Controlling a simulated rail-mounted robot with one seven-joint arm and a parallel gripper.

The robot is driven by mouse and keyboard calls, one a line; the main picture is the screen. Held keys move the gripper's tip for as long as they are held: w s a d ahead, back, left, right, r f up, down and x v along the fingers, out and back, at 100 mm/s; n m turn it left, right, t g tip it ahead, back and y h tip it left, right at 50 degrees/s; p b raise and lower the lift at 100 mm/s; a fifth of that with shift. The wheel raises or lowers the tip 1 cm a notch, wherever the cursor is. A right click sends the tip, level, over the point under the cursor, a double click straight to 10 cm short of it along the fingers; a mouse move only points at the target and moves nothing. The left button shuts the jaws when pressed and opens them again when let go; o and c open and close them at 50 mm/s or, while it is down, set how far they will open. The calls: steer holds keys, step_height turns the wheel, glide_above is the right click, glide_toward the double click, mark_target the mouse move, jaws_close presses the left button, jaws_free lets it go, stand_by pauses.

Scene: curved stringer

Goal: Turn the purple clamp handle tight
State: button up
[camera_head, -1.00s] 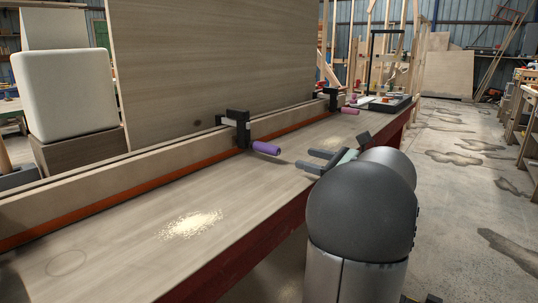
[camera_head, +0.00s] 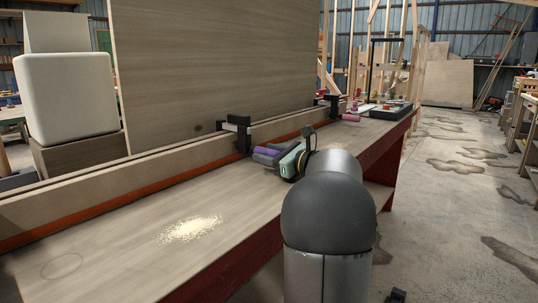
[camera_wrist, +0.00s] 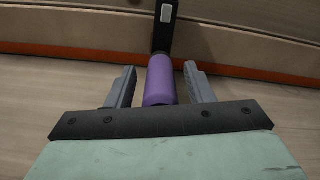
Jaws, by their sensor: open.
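The purple clamp handle (camera_wrist: 160,82) sticks out from a black clamp (camera_wrist: 165,28) toward my gripper in the wrist view. My gripper (camera_wrist: 160,88) is open, with one grey finger on each side of the handle. Small gaps show between the handle and both fingers. In the head view the clamp (camera_head: 236,135) sits on the long wooden rail, and the handle (camera_head: 266,151) is partly hidden by my gripper (camera_head: 272,155).
A second black clamp (camera_head: 331,106) with a pink handle (camera_head: 350,117) stands farther along the rail. A tray of items (camera_head: 390,110) lies at the bench's far end. A sawdust patch (camera_head: 190,228) lies on the otherwise clear near bench top (camera_head: 120,250).

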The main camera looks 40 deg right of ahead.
steer(key=c, duration=1)
steer(key=shift+m, duration=0.4)
steer(key=m, duration=0.3)
steer(key=shift+d+m+p, duration=0.1)
steer(key=shift+m+p, duration=0.65)
steer(key=shift+m, duration=1.25)
steer(key=o, duration=1)
